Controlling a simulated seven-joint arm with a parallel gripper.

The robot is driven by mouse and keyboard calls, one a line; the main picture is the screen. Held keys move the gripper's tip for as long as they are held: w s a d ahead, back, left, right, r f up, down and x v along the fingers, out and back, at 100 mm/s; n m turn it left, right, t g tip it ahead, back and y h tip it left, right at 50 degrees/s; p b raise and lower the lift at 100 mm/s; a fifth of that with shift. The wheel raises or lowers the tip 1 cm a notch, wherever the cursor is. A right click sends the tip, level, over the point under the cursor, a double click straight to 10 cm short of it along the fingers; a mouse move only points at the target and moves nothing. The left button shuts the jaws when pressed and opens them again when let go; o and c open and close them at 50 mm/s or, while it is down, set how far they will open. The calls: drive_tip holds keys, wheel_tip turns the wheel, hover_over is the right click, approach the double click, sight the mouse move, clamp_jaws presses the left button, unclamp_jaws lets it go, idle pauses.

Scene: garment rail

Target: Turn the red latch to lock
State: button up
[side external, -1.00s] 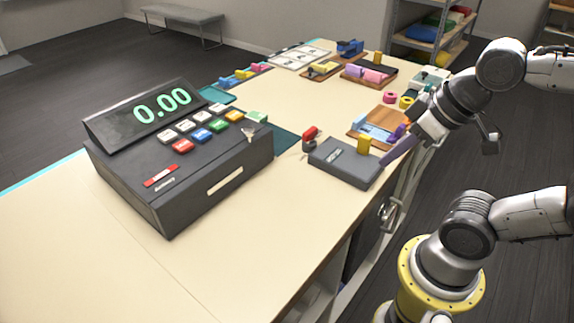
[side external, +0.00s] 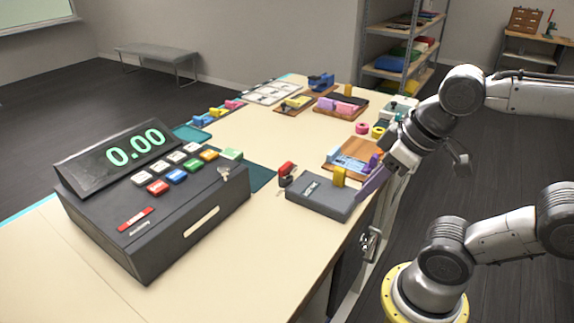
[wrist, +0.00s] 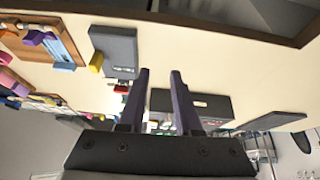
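A small red piece (side external: 287,170), which looks like the red latch, stands at the box's left end on a dark mount. In the wrist view, the box (wrist: 116,48) is at upper left, with the red piece (wrist: 122,89) by its lower end. My gripper (side external: 366,190) is beside the box's right end, away from the red piece. In the wrist view, its two purple fingers (wrist: 156,72) are apart with nothing between them.
A cash register (side external: 160,215) stands left of the box, with bare counter (side external: 245,255) in front. A wooden board (side external: 340,160) with blue and purple parts lies behind the box. Spools and other boards are farther back.

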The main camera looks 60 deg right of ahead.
drive_tip(key=o, duration=0.7)
drive_tip(key=shift+n+g, duration=0.3)
drive_tip(key=shift+n, duration=0.1)
drive_tip(key=w+r, duration=0.1)
drive_tip(key=r, duration=0.1)
drive_tip(key=w+r, duration=0.3)
drive_tip(key=r, duration=0.1)
drive_tip(key=shift+w+d+r, duration=0.2)
drive_tip(key=shift+d+r, duration=0.05)
drive_tip(key=shift+d, duration=0.05)
drive_tip(key=shift+o, duration=0.9)
drive_tip(key=w+d+r+g, duration=0.1)
drive_tip(key=w+d+r, duration=0.1)
drive_tip(key=w, duration=0.5)
drive_tip(key=shift+w+r, duration=0.2)
drive_tip(key=shift+r, duration=0.5)
drive_tip(key=m+g, duration=0.1)
drive_tip(key=g, duration=0.3)
hover_over(286, 165)
wheel_tip(286, 165, down, 7)
wheel_tip(286, 165, down, 13)
drive_tip(key=shift+f, duration=0.2)
drive_tip(key=c, duration=1.4)
